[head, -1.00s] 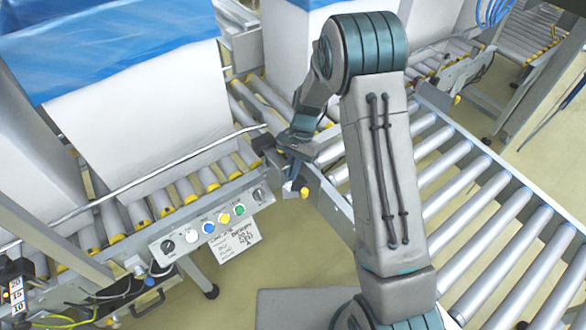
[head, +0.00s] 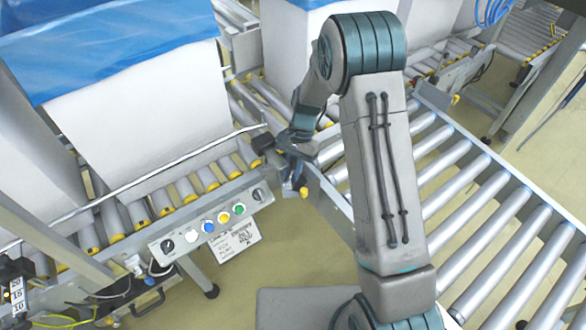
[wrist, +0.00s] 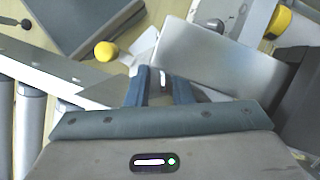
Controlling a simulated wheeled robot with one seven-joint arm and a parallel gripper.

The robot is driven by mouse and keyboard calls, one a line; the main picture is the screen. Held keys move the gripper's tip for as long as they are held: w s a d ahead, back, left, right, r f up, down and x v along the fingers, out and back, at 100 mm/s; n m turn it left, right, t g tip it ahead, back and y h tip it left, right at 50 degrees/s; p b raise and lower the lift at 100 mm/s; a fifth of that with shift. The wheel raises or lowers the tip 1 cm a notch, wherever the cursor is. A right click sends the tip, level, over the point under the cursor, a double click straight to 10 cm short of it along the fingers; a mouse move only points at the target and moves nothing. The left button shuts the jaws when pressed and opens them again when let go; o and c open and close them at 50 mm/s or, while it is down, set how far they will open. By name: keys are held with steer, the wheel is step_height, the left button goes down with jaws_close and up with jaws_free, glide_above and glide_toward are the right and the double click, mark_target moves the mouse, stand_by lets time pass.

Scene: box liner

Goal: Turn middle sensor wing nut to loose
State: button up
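My gripper (wrist: 160,78) shows in the wrist view as two blue fingers with a narrow gap between them. A small pale piece shows in that gap; I cannot tell whether it is the middle sensor wing nut or whether the fingers touch it. In the head view my gripper (head: 292,182) points down at the corner where the box conveyor meets the roller conveyor, beside a dark block (head: 262,143) at the rail end. The wing nut itself cannot be made out in the head view, and my wrist and fingers cover that spot.
A control panel (head: 212,223) with coloured buttons and a hanging paper label is at the left of my gripper. A yellow cap (wrist: 106,51) sits close to the fingers. A metal plate (wrist: 205,62) lies just beyond them. The roller conveyor (head: 470,205) runs along the right.

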steer(key=shift+a, duration=0.15)
steer(key=m, duration=0.2)
steer(key=m+t+y+b, duration=0.1)
steer(key=m+b, duration=0.1)
steer(key=m, duration=0.1)
steer(key=shift+s+d+f+m+t, duration=0.1)
steer(key=shift+s+d+m+t, duration=0.1)
steer(key=shift+d+m+t, duration=0.15)
steer(key=m+t+b, duration=0.1)
steer(key=m, duration=0.1)
steer(key=s+m+t+y, duration=0.1)
steer(key=m, duration=0.2)
steer(key=shift+d+b, duration=0.1)
steer(key=shift+b, duration=0.25)
steer(key=p+v, duration=0.3)
steer(key=v, duration=1.3)
steer(key=s+d+r+n+h+p, duration=0.1)
steer(key=s+r+n+p, duration=0.1)
steer(key=s+r+n, duration=0.3)
steer(key=s+d+r+n+t+h+p, duration=0.1)
steer(key=s+d+r+n+p, duration=0.1)
steer(key=s+r+n, duration=0.3)
steer(key=shift+s+d+r+p, duration=0.3)
steer(key=shift+s+r+p, duration=0.35)
steer(key=shift+r, duration=0.15)
steer(key=shift+t, duration=0.25)
